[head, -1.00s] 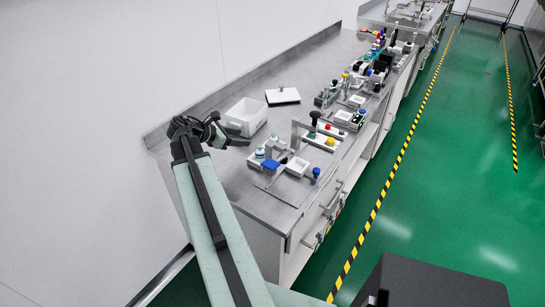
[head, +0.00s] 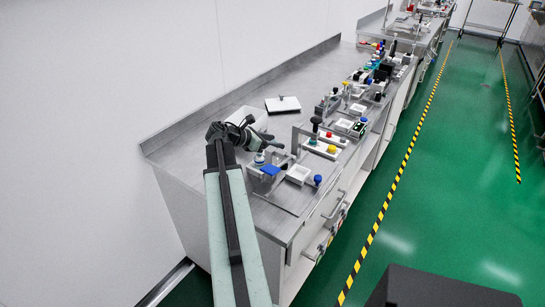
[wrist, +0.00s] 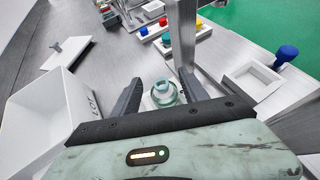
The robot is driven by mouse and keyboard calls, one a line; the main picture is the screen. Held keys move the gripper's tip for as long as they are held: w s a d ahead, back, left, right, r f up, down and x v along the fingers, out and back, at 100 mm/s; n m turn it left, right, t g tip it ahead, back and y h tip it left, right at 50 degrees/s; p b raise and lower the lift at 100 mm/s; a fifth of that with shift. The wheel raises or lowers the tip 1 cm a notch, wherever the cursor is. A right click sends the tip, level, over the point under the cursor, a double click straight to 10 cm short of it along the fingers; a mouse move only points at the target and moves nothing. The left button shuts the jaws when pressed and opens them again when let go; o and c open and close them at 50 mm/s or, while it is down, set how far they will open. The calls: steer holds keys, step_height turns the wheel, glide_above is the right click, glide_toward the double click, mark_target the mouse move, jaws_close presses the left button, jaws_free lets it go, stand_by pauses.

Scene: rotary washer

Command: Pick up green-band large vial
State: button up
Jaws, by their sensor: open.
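A vial (wrist: 163,94) with a pale round top and a green band shows between my fingers in the wrist view. It also stands on the bench in the head view (head: 259,160), close by my gripper. My gripper (wrist: 161,84) is open, with one dark finger on each side of the vial. I cannot tell whether either finger touches it. In the head view my gripper (head: 268,141) is above the bench, near the vial. The vial's lower part is hidden in the wrist view.
A grey metal post (wrist: 182,35) stands just behind the vial. A white bin (wrist: 48,110) is at left, and a white square tray (wrist: 252,82) with a blue knob (wrist: 286,55) beside it is at right. Coloured buttons (head: 331,148) lie farther along the bench.

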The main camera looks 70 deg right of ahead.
steer(key=shift+d, duration=0.1)
jaws_close()
step_height(320, 180, up, 10)
steer(key=p, duration=1)
